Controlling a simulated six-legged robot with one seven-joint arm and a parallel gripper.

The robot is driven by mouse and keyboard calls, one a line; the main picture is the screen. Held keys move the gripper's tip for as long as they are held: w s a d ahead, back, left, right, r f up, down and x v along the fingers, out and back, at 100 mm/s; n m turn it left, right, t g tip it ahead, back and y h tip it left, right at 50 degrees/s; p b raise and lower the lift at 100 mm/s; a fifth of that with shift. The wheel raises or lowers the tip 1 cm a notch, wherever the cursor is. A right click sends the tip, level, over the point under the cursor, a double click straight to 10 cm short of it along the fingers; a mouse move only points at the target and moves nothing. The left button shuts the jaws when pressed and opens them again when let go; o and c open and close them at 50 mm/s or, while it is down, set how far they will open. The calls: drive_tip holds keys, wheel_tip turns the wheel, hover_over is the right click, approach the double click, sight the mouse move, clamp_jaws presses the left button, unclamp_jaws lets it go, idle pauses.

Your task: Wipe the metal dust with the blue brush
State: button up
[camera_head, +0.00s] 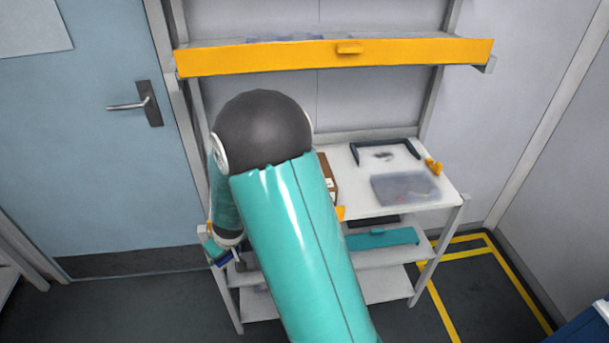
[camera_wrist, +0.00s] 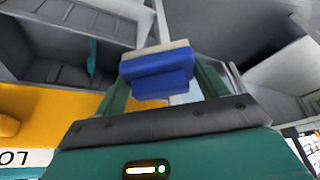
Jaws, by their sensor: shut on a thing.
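The blue brush (camera_wrist: 160,84) with a pale bristle edge is held between the fingers of my gripper (camera_wrist: 161,76) in the wrist view. In the head view my gripper (camera_head: 228,258) hangs low at the left side of the shelf rack, largely hidden, and the brush is hard to make out. A small dark grey patch, likely the metal dust (camera_head: 383,156), lies on the white shelf top, partly bordered by a black frame (camera_head: 385,146). My gripper is well left of and below this patch.
A translucent bin (camera_head: 405,190) and a small orange thing (camera_head: 433,166) are on the white shelf top (camera_head: 345,165). A brown box (camera_head: 327,180) stands partly behind my arm. A yellow-fronted shelf (camera_head: 330,56) runs above. A teal case (camera_head: 380,239) lies below.

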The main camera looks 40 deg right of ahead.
drive_tip(key=shift+m+h, duration=0.3)
drive_tip(key=shift+m, duration=0.4)
drive_tip(key=w+a+f, duration=0.2)
drive_tip(key=w+a, duration=0.1)
drive_tip(key=shift+w+a, duration=0.1)
drive_tip(key=shift+a, duration=0.05)
